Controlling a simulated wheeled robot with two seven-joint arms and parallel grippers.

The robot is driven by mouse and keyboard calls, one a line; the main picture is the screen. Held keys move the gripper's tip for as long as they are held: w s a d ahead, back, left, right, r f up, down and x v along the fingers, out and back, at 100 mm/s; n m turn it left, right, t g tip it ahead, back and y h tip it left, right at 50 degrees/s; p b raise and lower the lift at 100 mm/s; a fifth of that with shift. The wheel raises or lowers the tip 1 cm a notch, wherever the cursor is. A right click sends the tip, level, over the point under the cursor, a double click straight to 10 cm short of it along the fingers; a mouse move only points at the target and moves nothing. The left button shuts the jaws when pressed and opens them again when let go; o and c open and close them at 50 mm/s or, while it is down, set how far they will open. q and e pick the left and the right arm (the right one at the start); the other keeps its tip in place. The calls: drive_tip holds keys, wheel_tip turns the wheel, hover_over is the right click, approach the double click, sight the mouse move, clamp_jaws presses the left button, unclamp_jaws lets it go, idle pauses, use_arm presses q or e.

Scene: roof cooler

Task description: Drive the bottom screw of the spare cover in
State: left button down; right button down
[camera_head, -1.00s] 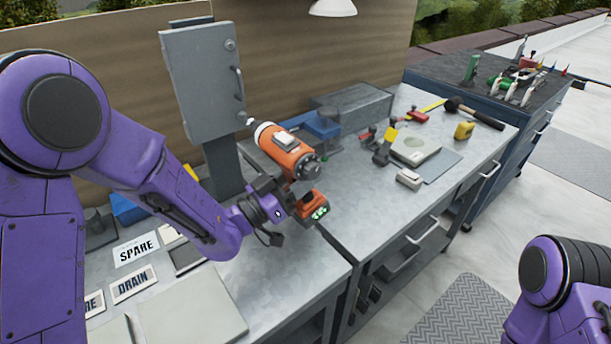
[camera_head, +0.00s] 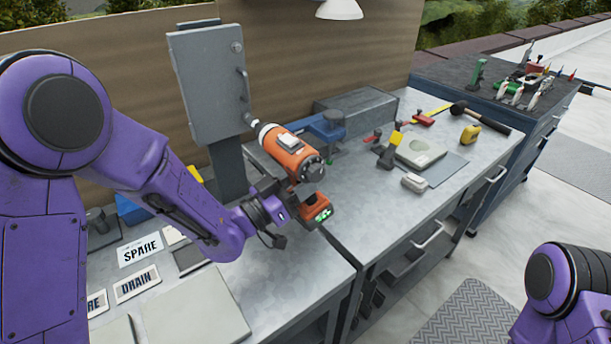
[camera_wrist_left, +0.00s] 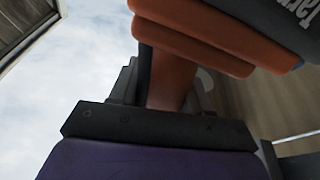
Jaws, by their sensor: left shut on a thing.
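The spare cover (camera_head: 205,88) is a grey upright panel on a grey post, with a handle on its right side and a screw at its upper right. A bottom screw (camera_head: 249,119) shows at its lower right edge. My left gripper (camera_head: 272,205) is shut on the handle of an orange drill (camera_head: 295,158). The drill's nose points left, close to the bottom screw; I cannot tell whether the bit touches it. In the left wrist view, the drill's orange handle (camera_wrist_left: 172,80) stands between the fingers. My right arm shows at the lower right; its gripper is out of view.
SPARE (camera_head: 139,250) and DRAIN (camera_head: 136,284) labels lie at the bench's left. A grey box (camera_head: 360,110), a hammer (camera_head: 480,117) and a yellow tape measure (camera_head: 470,134) lie on the right. Bare metal bench top (camera_head: 350,205) lies right of the drill.

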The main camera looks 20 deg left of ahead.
use_arm(q)
drive_tip(key=shift+w+a+r, duration=0.15)
drive_tip(key=shift+w+a, duration=0.55)
drive_tip(key=shift+a, duration=0.2)
idle(1.6)
drive_tip(key=shift+w+a+b, duration=0.25)
drive_tip(key=shift+a+b, duration=0.05)
drive_tip(key=shift+b, duration=0.85)
idle(1.0)
drive_tip(key=shift+s+d+b, duration=0.25)
drive_tip(key=shift+s+d, duration=0.85)
drive_tip(key=shift+d, duration=0.3)
drive_tip(key=shift+s+d+b, duration=0.2)
drive_tip(key=shift+s+d, duration=0.85)
drive_tip(key=shift+d, duration=0.3)
